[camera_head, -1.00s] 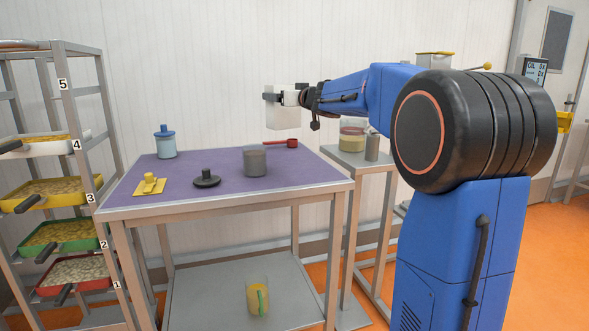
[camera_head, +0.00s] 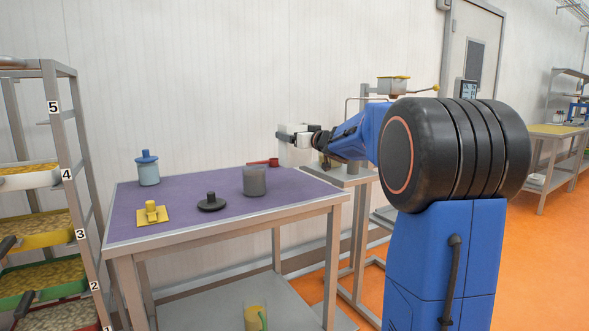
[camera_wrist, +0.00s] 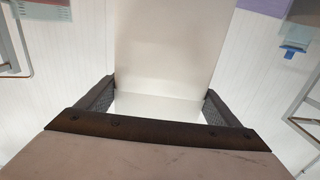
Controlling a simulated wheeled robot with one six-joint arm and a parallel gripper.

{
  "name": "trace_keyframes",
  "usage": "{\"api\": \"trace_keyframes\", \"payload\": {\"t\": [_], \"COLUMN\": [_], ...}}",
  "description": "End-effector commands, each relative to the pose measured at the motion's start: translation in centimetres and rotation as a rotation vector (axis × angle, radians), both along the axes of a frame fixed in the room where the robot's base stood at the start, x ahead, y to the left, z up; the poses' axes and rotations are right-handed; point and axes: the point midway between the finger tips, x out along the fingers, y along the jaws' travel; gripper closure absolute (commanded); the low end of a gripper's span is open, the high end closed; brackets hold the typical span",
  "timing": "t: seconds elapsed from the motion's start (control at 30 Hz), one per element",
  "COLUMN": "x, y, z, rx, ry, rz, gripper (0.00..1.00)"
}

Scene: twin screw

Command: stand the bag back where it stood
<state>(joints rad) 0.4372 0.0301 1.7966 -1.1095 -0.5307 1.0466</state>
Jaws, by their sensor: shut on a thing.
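The bag (camera_head: 293,156) is a plain white block-like pack, held upright above the purple table's back right corner. My gripper (camera_head: 290,134) is shut on its upper part. In the wrist view the bag (camera_wrist: 165,45) fills the middle, between the two dark fingers of my gripper (camera_wrist: 160,98). The purple-topped table (camera_head: 180,205) stands below and left of the bag. Whether the bag's bottom touches anything cannot be told.
On the table are a blue-lidded jar (camera_head: 148,172), a yellow knobbed plate (camera_head: 152,214), a black knobbed disc (camera_head: 211,203), a grey cup (camera_head: 254,181) and a red scoop (camera_head: 262,162). A side stand (camera_head: 345,178) is partly behind my arm. A numbered tray rack (camera_head: 75,170) stands left.

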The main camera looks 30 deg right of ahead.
Motion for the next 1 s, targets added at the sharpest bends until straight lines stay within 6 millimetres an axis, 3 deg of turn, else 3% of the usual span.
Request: {"api": "trace_keyframes", "payload": {"t": [0.13,0.6,1.0], "x": [0.0,0.0,0.0], "y": [0.0,0.1,0.1], "z": [-2.5,-7.2,-7.6], "rx": [0.002,0.002,0.0], "ry": [0.002,0.001,0.0], "rz": [0.0,0.001,0.001], "gripper": [0.41,0.41,0.41]}}
